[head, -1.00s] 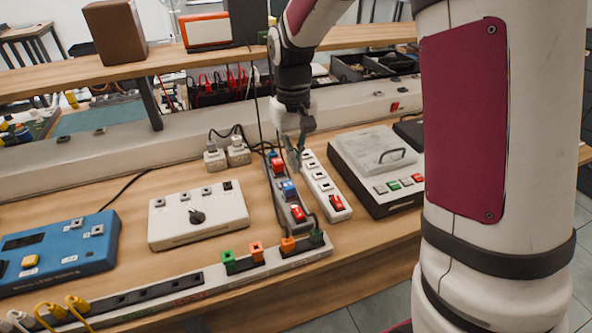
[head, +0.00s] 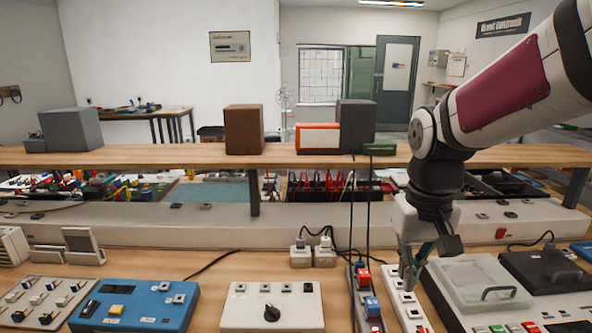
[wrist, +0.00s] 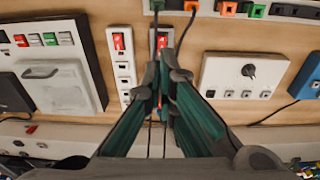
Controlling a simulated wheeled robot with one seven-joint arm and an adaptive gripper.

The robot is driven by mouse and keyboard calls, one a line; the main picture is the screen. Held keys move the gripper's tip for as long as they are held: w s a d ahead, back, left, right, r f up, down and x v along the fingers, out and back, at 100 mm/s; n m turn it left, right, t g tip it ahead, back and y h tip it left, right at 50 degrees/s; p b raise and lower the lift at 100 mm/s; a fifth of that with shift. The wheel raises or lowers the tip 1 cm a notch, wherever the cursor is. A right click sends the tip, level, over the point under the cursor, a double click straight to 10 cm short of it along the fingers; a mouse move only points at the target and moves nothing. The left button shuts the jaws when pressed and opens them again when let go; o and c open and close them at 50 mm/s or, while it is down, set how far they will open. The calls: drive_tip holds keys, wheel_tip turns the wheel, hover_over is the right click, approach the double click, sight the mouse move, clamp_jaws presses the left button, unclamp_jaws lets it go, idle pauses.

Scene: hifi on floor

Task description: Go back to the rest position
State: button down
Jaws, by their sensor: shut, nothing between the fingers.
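My gripper (head: 408,280) is at the lower right of the head view, pointing down over the workbench. Its fingers are shut with nothing between them. It hangs over the white power strip (head: 403,299), just right of the dark strip with red and blue plugs (head: 365,297). In the wrist view the green fingers of my gripper (wrist: 163,82) come together over the dark strip. The white strip (wrist: 122,62) lies to their left there. I cannot tell if the fingertips touch anything.
A white box with a black knob (head: 272,306) and a blue box (head: 136,304) stand left of the strips. A grey device with a handle (head: 480,284) stands right. A raised shelf (head: 190,156) with boxes crosses behind. Black cables rise by the dark strip.

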drive_tip(key=s+r+t, duration=0.1)
drive_tip(key=s, duration=0.7)
drive_tip(key=s+r+t, duration=0.2)
drive_tip(key=s, duration=0.7)
drive_tip(key=shift+r, duration=0.3)
